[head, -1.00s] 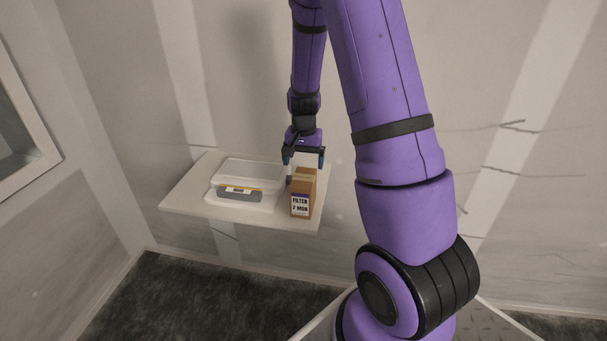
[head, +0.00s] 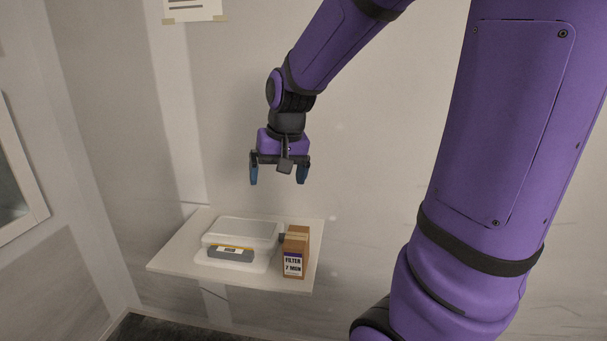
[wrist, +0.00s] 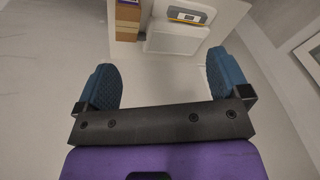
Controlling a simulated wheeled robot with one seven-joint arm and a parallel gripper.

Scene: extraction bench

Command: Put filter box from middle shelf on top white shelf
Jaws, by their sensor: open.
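The filter box (head: 295,253) is a brown carton with a white and purple label reading "FILTER 7 MON". It stands upright at the right end of a white shelf (head: 178,257). In the wrist view the box (wrist: 127,22) shows at the top edge, partly cut off. My gripper (head: 280,172) is open and empty, pointing down, above the shelf and apart from the box. Its blue fingers are spread wide in the wrist view (wrist: 165,88). No higher white shelf shows in these views.
A white lidded container (head: 240,232) with a grey, yellow-striped item (head: 231,253) at its front stands left of the box, very close to it. The wall is right behind the shelf. A framed window (head: 18,185) is at the left. A paper (head: 193,8) hangs above.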

